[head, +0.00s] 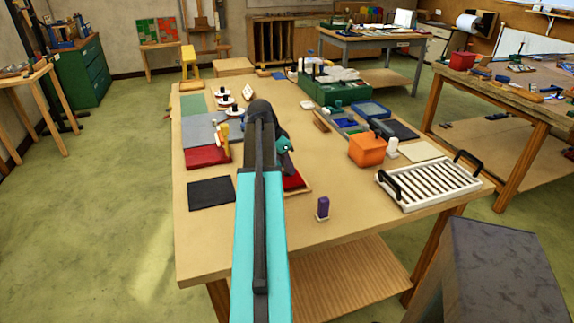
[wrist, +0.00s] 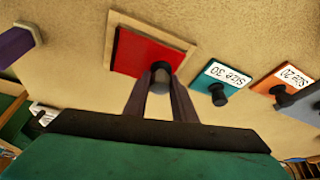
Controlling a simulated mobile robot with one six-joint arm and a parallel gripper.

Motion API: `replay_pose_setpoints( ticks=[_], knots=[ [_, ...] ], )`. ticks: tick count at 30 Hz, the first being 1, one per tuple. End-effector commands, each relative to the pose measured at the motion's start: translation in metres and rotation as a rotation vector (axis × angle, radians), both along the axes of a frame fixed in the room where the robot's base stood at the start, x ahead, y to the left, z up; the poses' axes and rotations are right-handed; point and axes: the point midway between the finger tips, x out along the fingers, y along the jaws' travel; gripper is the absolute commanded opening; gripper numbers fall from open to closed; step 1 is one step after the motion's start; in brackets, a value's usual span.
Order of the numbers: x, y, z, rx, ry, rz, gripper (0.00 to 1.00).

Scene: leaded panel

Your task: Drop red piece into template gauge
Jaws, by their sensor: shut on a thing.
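My gripper (wrist: 160,75) is shut on the dark round knob (wrist: 160,84) of the red piece (wrist: 142,50) in the wrist view. The red piece is a flat red square. A thin wooden rim (wrist: 112,38), seemingly the template gauge, shows around its edges. I cannot tell whether the piece lies fully down inside the rim or just above it. In the head view the red piece (head: 292,182) shows just right of my arm, over the same light wooden rim (head: 304,190). My arm hides the fingertips and part of the piece there.
A teal piece (wrist: 219,82) marked "Size 30" and an orange piece (wrist: 283,85) marked "Size 20", both knobbed, lie nearby. A purple-topped post (head: 322,206), an orange box (head: 367,149) and a white slatted rack (head: 428,185) stand right. A black mat (head: 211,193) lies left.

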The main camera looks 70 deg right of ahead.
Motion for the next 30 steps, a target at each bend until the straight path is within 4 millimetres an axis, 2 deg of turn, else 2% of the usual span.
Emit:
replay_pose_setpoints(
  ticks=[20, 21, 24, 25, 30],
  knots=[
    [0.0, 0.0, -0.011, 0.0, 0.0, 0.0, 0.04],
    [0.0, 0.0, -0.012, 0.0, 0.0, 0.0, 0.26],
    [0.0, 0.0, -0.011, 0.0, 0.0, 0.0, 0.42],
    [0.0, 0.0, -0.011, 0.0, 0.0, 0.0, 0.46],
    [0.0, 0.0, -0.011, 0.0, 0.0, 0.0, 0.46]
  ],
)
